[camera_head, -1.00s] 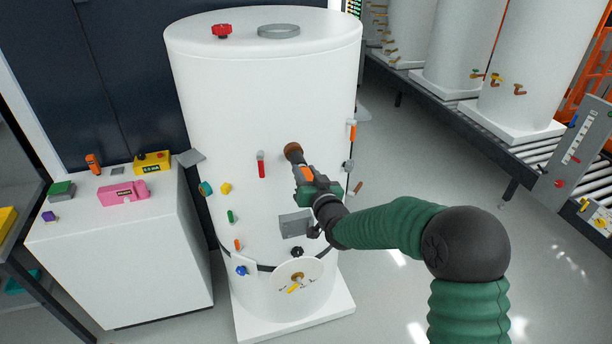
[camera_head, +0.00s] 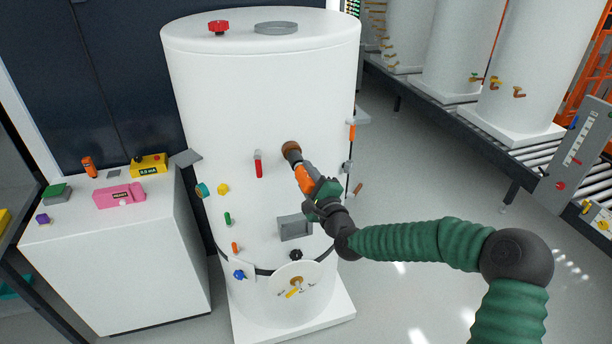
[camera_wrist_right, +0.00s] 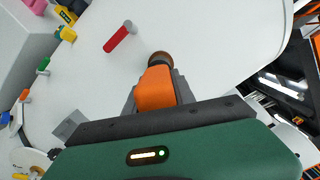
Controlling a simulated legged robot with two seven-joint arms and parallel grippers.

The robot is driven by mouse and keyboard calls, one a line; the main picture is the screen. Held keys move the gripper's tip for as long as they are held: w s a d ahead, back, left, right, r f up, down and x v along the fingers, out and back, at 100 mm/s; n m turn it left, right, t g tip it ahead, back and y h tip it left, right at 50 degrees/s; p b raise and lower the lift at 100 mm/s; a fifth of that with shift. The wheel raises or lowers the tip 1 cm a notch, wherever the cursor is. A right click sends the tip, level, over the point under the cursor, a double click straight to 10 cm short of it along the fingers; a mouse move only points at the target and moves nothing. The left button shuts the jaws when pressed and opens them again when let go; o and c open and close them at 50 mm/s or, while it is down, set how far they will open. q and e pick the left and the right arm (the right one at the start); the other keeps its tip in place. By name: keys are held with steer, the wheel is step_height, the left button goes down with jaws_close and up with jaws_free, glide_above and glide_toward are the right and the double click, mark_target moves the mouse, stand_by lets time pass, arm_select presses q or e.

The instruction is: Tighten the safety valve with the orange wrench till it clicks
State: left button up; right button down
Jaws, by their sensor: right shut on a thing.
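The white tank (camera_head: 225,120) stands upright in the middle of the head view. A brown round fitting (camera_head: 291,148), which looks like the safety valve, sticks out of its front; it also shows in the right wrist view (camera_wrist_right: 159,58). My right gripper (camera_head: 305,180) is shut on the orange wrench (camera_head: 303,176). In the right wrist view the wrench (camera_wrist_right: 156,90) lies between the fingers, its far end at the brown fitting. Whether the wrench is fully seated on it I cannot tell. My left gripper is not in view.
A red handle (camera_head: 258,164) is left of the fitting, and a grey box (camera_head: 294,228) is below it. A white cabinet (camera_head: 120,265) with a pink device (camera_head: 120,195) and a yellow meter (camera_head: 149,165) stands left. Open floor (camera_head: 420,290) lies right, before a roller conveyor (camera_head: 500,150).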

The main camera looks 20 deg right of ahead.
steer(key=n, duration=0.4)
steer(key=shift+a+r, duration=0.1)
steer(key=shift+r, duration=0.1)
steer(key=n, duration=0.2)
steer(key=shift+n+g, duration=0.4)
steer(key=n+b, duration=0.1)
steer(key=n, duration=0.1)
steer(key=shift+a+n, duration=0.1)
steer(key=shift+n, duration=0.2)
steer(key=n+b, duration=0.1)
steer(key=n, duration=0.2)
steer(key=n+b, duration=0.2)
steer(key=n, duration=0.1)
steer(key=n+h+b, duration=0.1)
steer(key=n+b, duration=0.1)
steer(key=n, duration=0.2)
steer(key=shift+a+r+g, duration=0.2)
steer(key=shift+a+g, duration=0.05)
steer(key=shift+g, duration=0.05)
steer(key=shift+r+n, duration=0.15)
steer(key=shift+n, duration=0.45)
steer(key=shift+r, duration=0.2)
steer(key=shift+d, duration=0.1)
